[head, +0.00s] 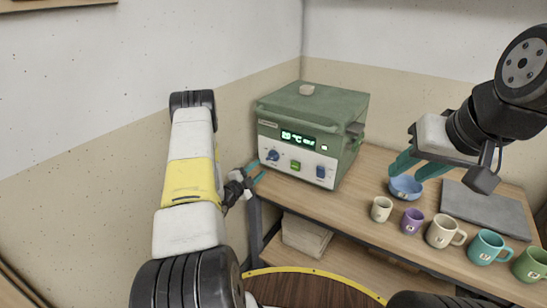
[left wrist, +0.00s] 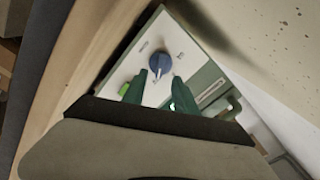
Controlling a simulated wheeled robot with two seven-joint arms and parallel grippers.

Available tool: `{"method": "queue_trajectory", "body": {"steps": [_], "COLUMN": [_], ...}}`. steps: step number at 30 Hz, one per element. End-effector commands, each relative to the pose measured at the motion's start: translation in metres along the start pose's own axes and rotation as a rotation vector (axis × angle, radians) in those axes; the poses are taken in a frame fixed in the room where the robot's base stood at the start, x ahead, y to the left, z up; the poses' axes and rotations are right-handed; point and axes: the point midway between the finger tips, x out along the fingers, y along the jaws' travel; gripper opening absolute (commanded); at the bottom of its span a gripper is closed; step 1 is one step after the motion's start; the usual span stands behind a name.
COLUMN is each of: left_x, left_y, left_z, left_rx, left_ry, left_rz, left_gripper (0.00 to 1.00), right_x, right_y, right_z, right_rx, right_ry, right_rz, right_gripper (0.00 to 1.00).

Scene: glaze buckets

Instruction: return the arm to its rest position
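My left gripper (head: 257,173) is beside the left front edge of the green machine (head: 310,112), above the front left end of the table. In the left wrist view, its two teal fingers (left wrist: 159,85) are apart with nothing between them, and a blue knob (left wrist: 160,63) shows beyond the tips. My right gripper (head: 414,168) reaches in from the right, with its teal fingers apart. Its fingertips overlap the rim of a blue bowl (head: 404,190) in the picture; I cannot tell whether they touch it.
A cream cup (head: 381,209), purple cup (head: 411,222), cream mug (head: 441,232), teal mug (head: 485,246) and green mug (head: 531,264) line the front of the table (head: 325,207). A grey slab (head: 486,208) lies behind them. A wall (head: 110,130) stands behind my left arm.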

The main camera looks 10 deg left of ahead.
Motion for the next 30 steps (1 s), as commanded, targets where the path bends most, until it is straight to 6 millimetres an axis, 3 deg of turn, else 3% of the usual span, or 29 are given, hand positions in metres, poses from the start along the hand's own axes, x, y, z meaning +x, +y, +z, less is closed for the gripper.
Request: {"method": "queue_trajectory", "body": {"steps": [14, 17, 24, 30], "left_x": [-0.003, 0.007, 0.029, 0.011], "left_y": [-0.007, -0.028, -0.118, -0.182], "left_z": [-0.002, -0.006, -0.038, -0.084], "left_rx": [0.0, -0.011, -0.121, -0.287], "left_ry": [-0.008, -0.043, -0.236, -0.414], "left_rz": [0.004, 0.024, 0.103, 0.14], "left_gripper": [0.35, 0.35, 0.35, 0.35], "right_x": [0.0, 0.0, 0.0, 0.0], "right_y": [0.0, 0.0, 0.0, 0.0], "right_z": [0.0, 0.0, 0.0, 0.0], "right_rx": [0.0, 0.0, 0.0, 0.0], "right_ry": [0.0, 0.0, 0.0, 0.0], "right_rz": [0.0, 0.0, 0.0, 0.0], "right_gripper": [0.36, 0.36, 0.36, 0.36]}}
